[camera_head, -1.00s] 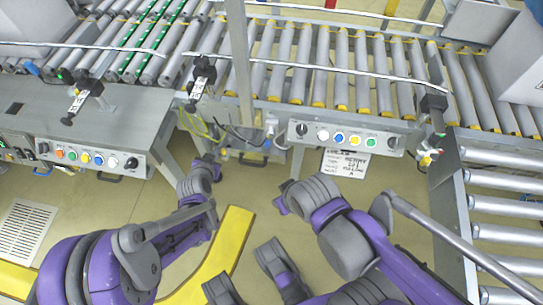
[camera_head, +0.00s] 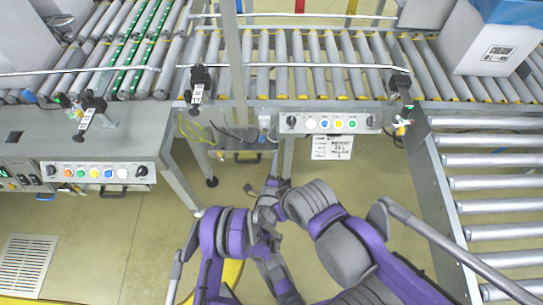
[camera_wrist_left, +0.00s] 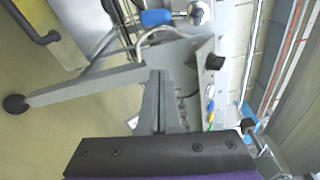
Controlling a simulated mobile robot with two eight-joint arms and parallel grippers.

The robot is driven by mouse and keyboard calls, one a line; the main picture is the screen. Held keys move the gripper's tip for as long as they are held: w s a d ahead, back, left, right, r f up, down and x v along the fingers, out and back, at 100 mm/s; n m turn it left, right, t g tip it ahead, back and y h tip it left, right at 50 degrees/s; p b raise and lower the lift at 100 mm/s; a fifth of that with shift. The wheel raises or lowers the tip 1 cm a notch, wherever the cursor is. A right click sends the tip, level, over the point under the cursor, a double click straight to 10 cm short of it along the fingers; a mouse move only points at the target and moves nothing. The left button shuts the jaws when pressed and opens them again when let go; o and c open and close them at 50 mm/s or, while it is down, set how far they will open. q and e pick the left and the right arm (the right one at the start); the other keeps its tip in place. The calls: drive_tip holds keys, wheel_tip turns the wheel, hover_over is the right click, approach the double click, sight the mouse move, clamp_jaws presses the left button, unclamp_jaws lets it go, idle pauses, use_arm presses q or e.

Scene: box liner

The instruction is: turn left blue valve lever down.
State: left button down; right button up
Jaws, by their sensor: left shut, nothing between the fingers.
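The left valve (camera_head: 265,122) is beside the left end of the middle button panel in the head view. In the left wrist view its metal body (camera_wrist_left: 198,13) is at the top, with the blue lever (camera_wrist_left: 156,17) extending to picture-left. In the head view the lever is small and seems to hang below the valve body. My left gripper (camera_head: 276,160) is below the valve. Its fingers (camera_wrist_left: 160,76) are shut and empty in the left wrist view, apart from the lever. My right gripper cannot be made out among the overlapping arm parts.
The button panel (camera_head: 330,123) is right of the valve, with a paper sign (camera_head: 331,148) below it. A second valve (camera_head: 402,127) is further right. Grey stand legs (camera_head: 181,185) are left. Roller conveyors (camera_head: 300,70) lie behind. Open floor (camera_head: 90,240) is at lower left.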

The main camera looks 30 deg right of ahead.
sight(263, 133)
use_arm(q)
drive_tip(key=b+x, duration=0.1)
drive_tip(key=x, duration=0.8)
drive_tip(key=a+b, duration=0.2)
drive_tip(key=w+a, duration=0.1)
drive_tip(key=a, duration=0.1)
drive_tip(key=shift+r+b, duration=0.3)
drive_tip(key=shift+b, duration=0.1)
drive_tip(key=shift+a, duration=0.1)
drive_tip(key=shift+w+a+m, duration=0.15)
drive_tip(key=shift+m, duration=0.35)
